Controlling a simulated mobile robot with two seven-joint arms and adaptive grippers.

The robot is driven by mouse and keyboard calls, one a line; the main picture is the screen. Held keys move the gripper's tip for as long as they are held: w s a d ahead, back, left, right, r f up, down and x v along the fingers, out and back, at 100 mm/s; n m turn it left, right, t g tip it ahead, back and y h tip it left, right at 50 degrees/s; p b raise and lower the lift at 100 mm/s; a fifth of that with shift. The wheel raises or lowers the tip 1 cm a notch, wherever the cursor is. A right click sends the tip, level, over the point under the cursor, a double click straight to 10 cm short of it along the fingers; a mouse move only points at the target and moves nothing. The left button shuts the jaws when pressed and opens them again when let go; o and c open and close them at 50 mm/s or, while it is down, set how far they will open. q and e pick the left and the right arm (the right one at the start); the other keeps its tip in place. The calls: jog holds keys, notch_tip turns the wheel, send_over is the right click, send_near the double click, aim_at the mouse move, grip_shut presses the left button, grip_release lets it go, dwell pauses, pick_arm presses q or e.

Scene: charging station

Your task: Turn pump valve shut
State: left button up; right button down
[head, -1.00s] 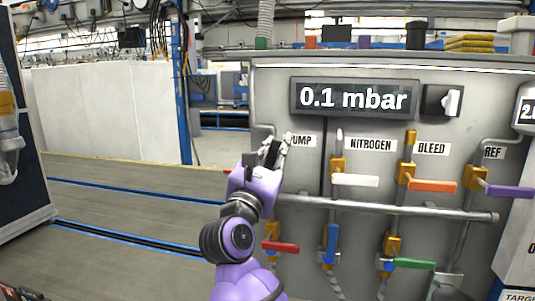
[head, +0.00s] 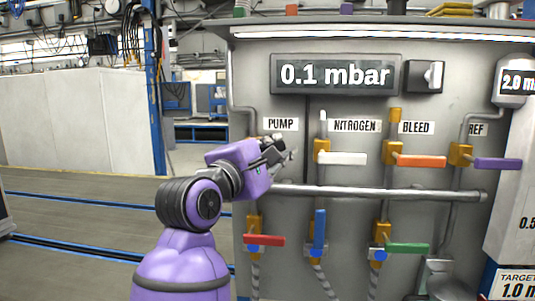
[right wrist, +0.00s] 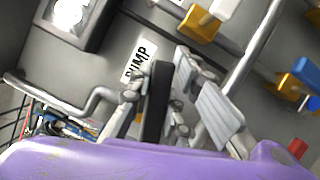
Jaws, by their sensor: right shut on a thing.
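The grey panel (head: 290,115) carries the PUMP label (head: 280,124); this label also shows in the right wrist view (right wrist: 139,64). My right gripper (head: 280,152) is just below that label, at the pump valve. In the right wrist view, my right gripper (right wrist: 172,105) has its fingers on both sides of a black pump valve handle (right wrist: 156,100) and is shut on it. The handle runs lengthwise between the fingers. The valve body is mostly hidden behind the gripper. My left gripper is not in view.
To the right are the white nitrogen handle (head: 348,158), orange bleed handle (head: 420,161) and purple REF handle (head: 497,164). Red (head: 264,240), blue (head: 319,226) and green (head: 407,249) handles sit below a horizontal pipe (head: 385,193). The display (head: 335,75) reads 0.1 mbar.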

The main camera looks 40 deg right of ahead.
jog(key=m+b, duration=0.1)
jog(key=f+m+y+b, duration=0.1)
jog(key=shift+s+d+f+m+g, duration=0.1)
jog(key=shift+f+m+g, duration=0.2)
jog(key=shift+g, duration=0.1)
jog(key=shift+f+m+b, duration=0.2)
jog(key=shift+m+b, duration=0.15)
jog(key=shift+m, duration=0.05)
jog(key=c, duration=1.6)
grip_release()
jog(key=shift+c, duration=0.2)
jog(key=shift+o, duration=0.3)
jog(key=shift+s+a, duration=0.1)
jog(key=shift+a, duration=0.2)
jog(key=v, duration=1.1)
jog(key=shift+a+r, duration=0.15)
jog(key=shift+r, duration=0.05)
